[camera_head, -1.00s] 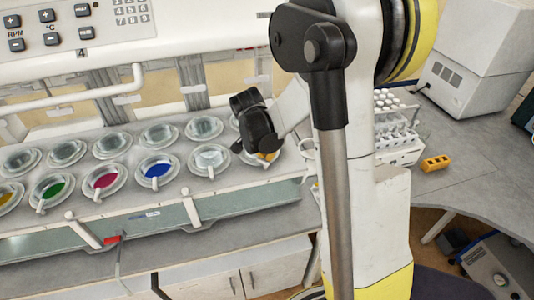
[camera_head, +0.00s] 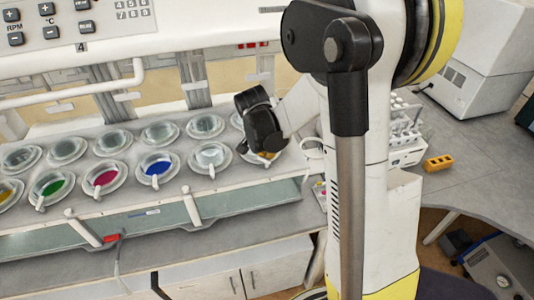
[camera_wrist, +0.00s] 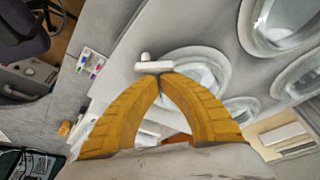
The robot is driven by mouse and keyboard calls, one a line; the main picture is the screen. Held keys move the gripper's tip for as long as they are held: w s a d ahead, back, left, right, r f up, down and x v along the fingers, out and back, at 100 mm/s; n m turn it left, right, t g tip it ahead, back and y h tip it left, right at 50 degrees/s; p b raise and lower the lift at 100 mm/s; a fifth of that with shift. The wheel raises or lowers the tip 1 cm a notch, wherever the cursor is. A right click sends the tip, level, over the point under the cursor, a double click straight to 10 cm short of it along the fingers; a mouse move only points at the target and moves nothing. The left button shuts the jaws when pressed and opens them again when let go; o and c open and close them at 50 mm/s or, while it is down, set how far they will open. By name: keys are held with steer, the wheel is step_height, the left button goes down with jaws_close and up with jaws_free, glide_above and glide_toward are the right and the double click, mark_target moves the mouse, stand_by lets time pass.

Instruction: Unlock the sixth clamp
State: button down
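A row of vessels with white lids and white clamp levers runs along the front of the bench machine (camera_head: 150,215). My gripper (camera_head: 268,155) is at the right end of the front row and mostly hides the vessel there. In the wrist view, my yellow fingers (camera_wrist: 160,78) meet at their tips, with no object visible between them. A small white clamp (camera_wrist: 154,66) lies right at the fingertips, by the rim of a clear vessel (camera_wrist: 205,68). I cannot tell whether the tips touch it. The fingers cover part of that vessel.
Front-row vessels hold green (camera_head: 52,187), red (camera_head: 105,178) and blue (camera_head: 157,168) contents. A tube rack (camera_head: 405,135) and a yellow block (camera_head: 437,163) stand to the right. The control panel (camera_head: 90,25) overhangs the back. The right counter has free room.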

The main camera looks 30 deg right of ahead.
steer(key=shift+w+a+n+b, duration=0.15)
steer(key=shift+n+b, duration=0.2)
steer(key=shift+n, duration=0.35)
steer(key=shift+a+n+t+y+b, duration=0.25)
steer(key=shift+n+b, duration=0.1)
steer(key=shift+n, duration=0.35)
steer(key=shift+a+n+t+y+b, duration=0.1)
steer(key=shift+n+t+y+b, duration=0.2)
steer(key=shift+n, duration=0.4)
steer(key=shift+a+n, duration=0.1)
steer(key=shift+n, duration=0.3)
steer(key=shift+a+n+y+b, duration=0.3)
steer(key=shift+n+b, duration=0.2)
steer(key=shift+n, duration=0.3)
steer(key=shift+d, duration=0.1)
